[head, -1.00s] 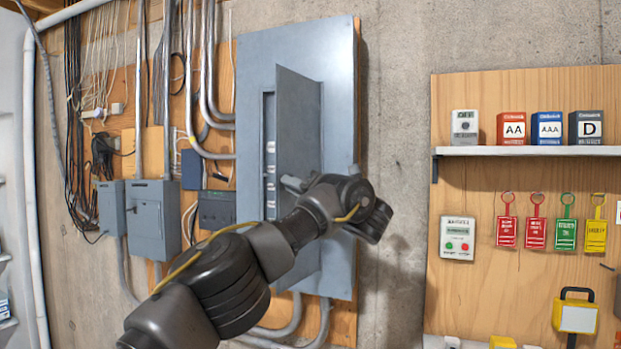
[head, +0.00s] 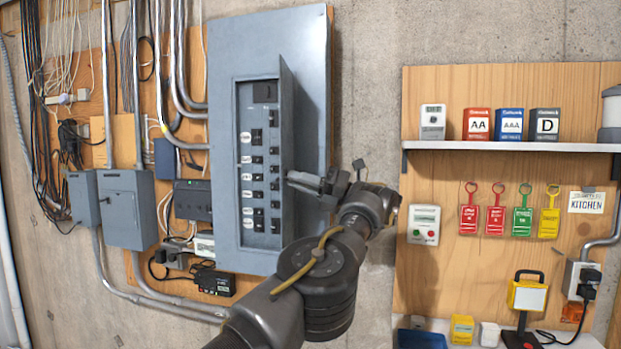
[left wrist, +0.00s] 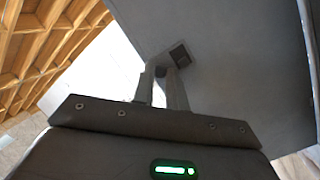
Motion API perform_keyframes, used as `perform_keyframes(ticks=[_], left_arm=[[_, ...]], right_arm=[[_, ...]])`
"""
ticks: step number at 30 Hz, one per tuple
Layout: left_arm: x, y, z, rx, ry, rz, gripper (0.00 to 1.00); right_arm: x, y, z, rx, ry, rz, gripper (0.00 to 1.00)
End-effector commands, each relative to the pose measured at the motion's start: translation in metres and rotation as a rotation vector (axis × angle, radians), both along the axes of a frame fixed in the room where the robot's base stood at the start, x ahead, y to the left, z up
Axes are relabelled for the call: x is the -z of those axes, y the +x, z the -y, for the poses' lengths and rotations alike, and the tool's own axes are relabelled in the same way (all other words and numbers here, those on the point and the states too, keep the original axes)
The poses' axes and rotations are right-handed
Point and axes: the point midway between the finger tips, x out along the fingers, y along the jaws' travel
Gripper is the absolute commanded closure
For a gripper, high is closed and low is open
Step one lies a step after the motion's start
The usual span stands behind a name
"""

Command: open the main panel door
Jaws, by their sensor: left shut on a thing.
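The grey main panel (head: 228,100) is on the wall at centre left in the head view. Its door (head: 286,120) stands wide open, hinged on the right, and shows almost edge-on. Rows of black breakers (head: 258,160) show in the opening. My left gripper (head: 305,183) is at the door's face, on its right side. In the left wrist view its fingers (left wrist: 166,88) reach up to a small dark latch (left wrist: 180,54) on the grey door face (left wrist: 230,60) and are shut on it; the fingertips are partly hard to make out. My right gripper is not in view.
Smaller grey boxes (head: 128,208), conduits and cables fill the wall on the left. On the right, a wooden board (head: 480,85) carries a shelf (head: 510,146), battery boxes and coloured tags (head: 495,210). Bare concrete (head: 372,100) lies between panel and board.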

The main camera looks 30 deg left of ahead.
Motion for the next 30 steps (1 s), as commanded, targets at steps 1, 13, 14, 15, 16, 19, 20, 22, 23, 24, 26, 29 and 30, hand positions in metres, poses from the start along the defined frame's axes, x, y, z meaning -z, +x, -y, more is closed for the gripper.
perform_keyframes(ticks=[1, 13, 14, 15, 16, 19, 20, 22, 23, 24, 26, 29, 30], left_arm=[[-0.0059, -0.0014, -0.0036, -0.014, 0.003, 0.005, 1.0], [-0.0052, -0.0023, -0.0088, -0.053, 0.002, 0.005, 1.0], [-0.0052, -0.0023, -0.0088, -0.052, 0.002, 0.005, 1.0], [-0.0051, -0.0023, -0.0087, -0.052, 0.002, 0.005, 1.0], [-0.0051, -0.0023, -0.0087, -0.051, 0.002, 0.005, 1.0], [-0.0052, -0.0022, -0.0087, -0.051, 0.002, 0.005, 1.0], [-0.0052, -0.0022, -0.0085, -0.051, 0.002, 0.005, 1.0], [-0.0051, -0.0021, -0.0085, -0.05, 0.001, 0.005, 0.8], [-0.0047, -0.002, -0.0084, -0.05, 0.001, 0.004, 0.78], [-0.0042, -0.002, -0.0083, -0.05, 0.001, 0.004, 0.78], [-0.0034, -0.0018, -0.008, -0.051, 0.001, 0.003, 0.78], [-0.0024, -0.0017, -0.0075, -0.051, 0.001, 0.002, 0.78], [-0.0018, -0.0017, -0.0075, -0.051, 0.001, 0.002, 0.78]], right_arm=[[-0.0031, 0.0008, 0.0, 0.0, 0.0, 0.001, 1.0], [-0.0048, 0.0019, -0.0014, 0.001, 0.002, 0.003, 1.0], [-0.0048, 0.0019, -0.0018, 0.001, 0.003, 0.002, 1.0], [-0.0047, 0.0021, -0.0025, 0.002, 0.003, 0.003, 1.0], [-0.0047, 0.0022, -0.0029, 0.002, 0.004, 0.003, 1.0], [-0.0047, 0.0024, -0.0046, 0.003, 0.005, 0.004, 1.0], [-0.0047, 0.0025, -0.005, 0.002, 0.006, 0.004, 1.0], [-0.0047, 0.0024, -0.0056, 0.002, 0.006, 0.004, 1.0], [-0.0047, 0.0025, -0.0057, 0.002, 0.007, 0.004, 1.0], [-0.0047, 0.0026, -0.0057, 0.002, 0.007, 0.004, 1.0], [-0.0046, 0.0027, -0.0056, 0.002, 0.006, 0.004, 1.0], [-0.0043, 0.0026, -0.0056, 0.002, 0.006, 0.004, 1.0], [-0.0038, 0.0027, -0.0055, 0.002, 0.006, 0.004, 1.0]])
